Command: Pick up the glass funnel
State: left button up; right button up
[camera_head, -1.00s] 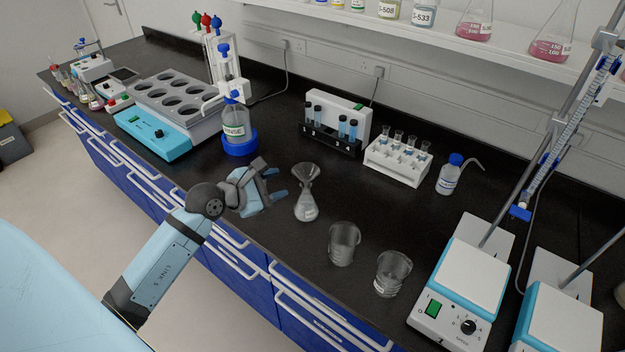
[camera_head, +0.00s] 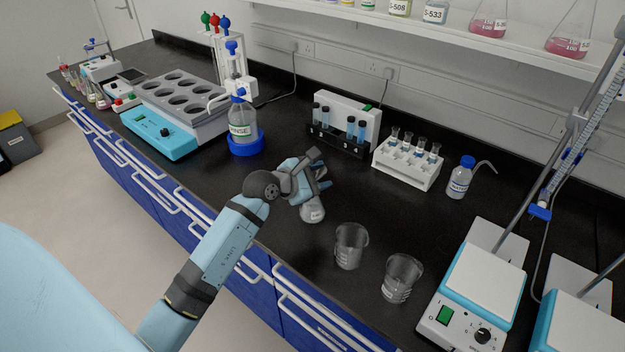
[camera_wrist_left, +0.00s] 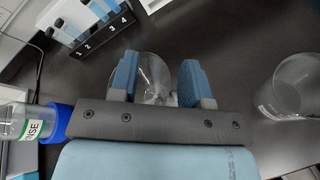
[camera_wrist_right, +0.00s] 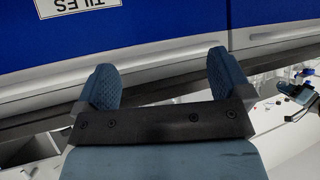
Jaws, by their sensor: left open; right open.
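The clear glass funnel (camera_wrist_left: 152,72) shows in the left wrist view between the two blue fingers of my left gripper (camera_wrist_left: 160,78). The gripper is open, with a finger on each side of the funnel; I cannot tell whether either touches it. In the head view my left gripper (camera_head: 318,180) hides most of the funnel, above the conical flask (camera_head: 312,212) that stands on the black bench. My right gripper (camera_wrist_right: 165,80) is open and empty in front of blue drawer fronts, and is not in the head view.
Two glass beakers (camera_head: 350,246) (camera_head: 401,278) stand to the right of the flask. A rinse bottle in a blue base (camera_head: 246,140) stands to the left. Tube racks (camera_head: 408,164) (camera_head: 343,123) are behind. A stirrer hotplate (camera_head: 475,290) is at the right.

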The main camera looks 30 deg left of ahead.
pick_arm(q)
grip_shut()
jog(key=shift+r, duration=0.15)
